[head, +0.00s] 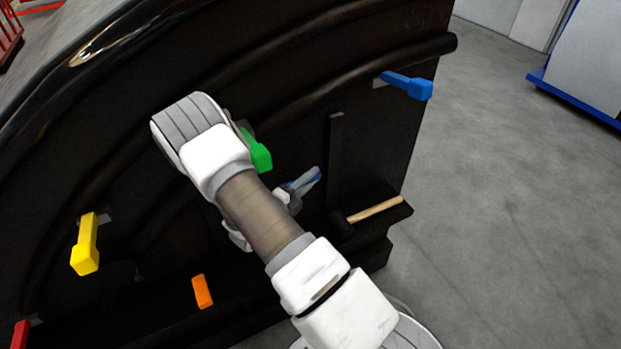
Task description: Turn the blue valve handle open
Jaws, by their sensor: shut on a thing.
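A blue handle (408,85) sticks out near the upper right edge of the black panel, clear of my arm. Lower down, beside my forearm, a smaller, darker blue piece (307,181) shows at the fingers of my gripper (298,186). The fingers are shut on this blue piece. Grey finger parts cover some of it, so its full shape and mounting are hidden. My forearm hides most of the hand.
A green handle (257,150) shows just behind my arm. Yellow (85,245), orange (202,291) and red (20,335) handles are at the left and below. A wooden-handled tool (375,209) rests on a ledge at the right. The grey floor (500,230) is clear.

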